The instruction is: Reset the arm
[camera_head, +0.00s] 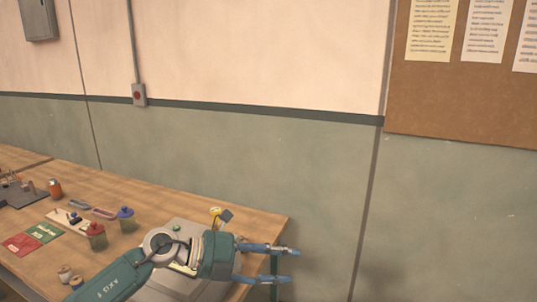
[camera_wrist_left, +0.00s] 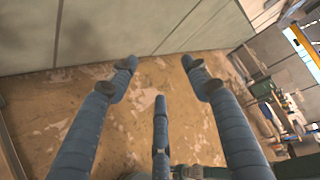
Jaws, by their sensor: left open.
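My left gripper (camera_head: 292,251) reaches in from the bottom of the head view, its blue fingers pointing right past the right end of the wooden table (camera_head: 258,222). In the left wrist view the left gripper (camera_wrist_left: 160,85) shows its blue fingers spread apart, with nothing between them and bare worn floor (camera_wrist_left: 110,130) beyond. It is open and empty. My left forearm and wrist cover part of a grey device (camera_head: 178,290) at the table's right end. My right gripper is in neither view.
A green-grey wall (camera_head: 250,150) stands behind, with a corkboard (camera_head: 470,95) at upper right. Right of the table is clear.

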